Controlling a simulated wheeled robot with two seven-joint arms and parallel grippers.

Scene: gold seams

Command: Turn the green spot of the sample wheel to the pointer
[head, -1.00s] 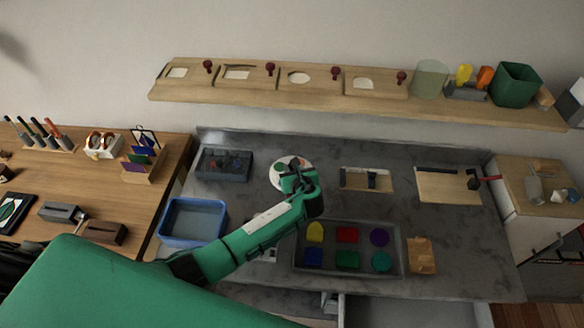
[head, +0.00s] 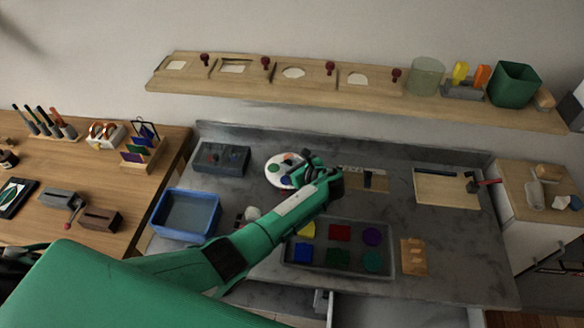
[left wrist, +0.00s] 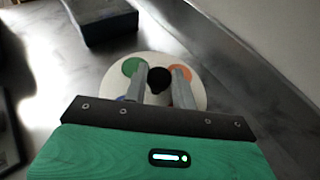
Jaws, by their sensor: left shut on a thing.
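The sample wheel is a white disc (head: 272,177) on the grey counter, partly covered by my left gripper (head: 299,174) in the head view. In the left wrist view the wheel (left wrist: 196,93) has a black knob (left wrist: 159,77) at its middle. My left gripper (left wrist: 157,88) is shut on that knob, one finger on each side. The green spot (left wrist: 131,66) is at the wheel's upper left there, the orange spot (left wrist: 181,72) at the right, and a blue spot (left wrist: 121,98) partly hidden at the lower left. I cannot make out the pointer. My right gripper is not in view.
A dark grey box (head: 221,159) stands left of the wheel, a blue bin (head: 186,215) nearer. A tray (head: 337,270) of coloured pieces lies in front, and a small wooden board (head: 375,181) to the right. A wooden shelf (head: 340,95) runs along the wall behind.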

